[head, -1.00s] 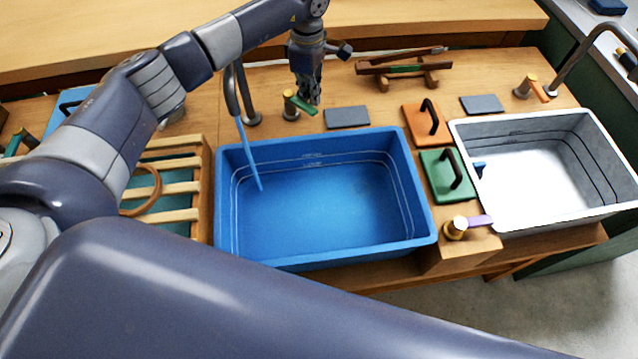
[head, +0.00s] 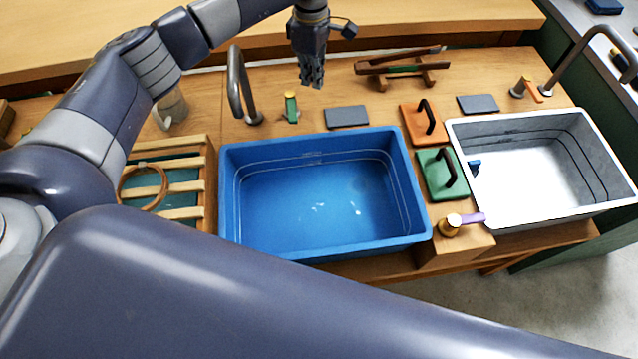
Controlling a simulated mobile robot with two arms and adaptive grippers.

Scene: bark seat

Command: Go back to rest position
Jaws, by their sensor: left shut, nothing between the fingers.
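My left gripper (head: 312,80) is shut and empty. It hangs pointing down above the counter behind the blue basin (head: 228,190), up and right of a brass tap valve with a green lever (head: 291,108), and apart from it. The grey spout (head: 236,85) over the basin's back left corner has no water stream coming from it. Small bright glints show on the basin's floor. My left arm comes in from the left. My right gripper is not in view.
A wooden slatted rack (head: 190,190) holds a ring (head: 135,171) at left. A white basin (head: 515,165) stands at right. Orange (head: 420,124) and green (head: 434,187) handled blocks, a purple-levered valve (head: 462,222) and a wooden stand (head: 400,68) occupy the counter.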

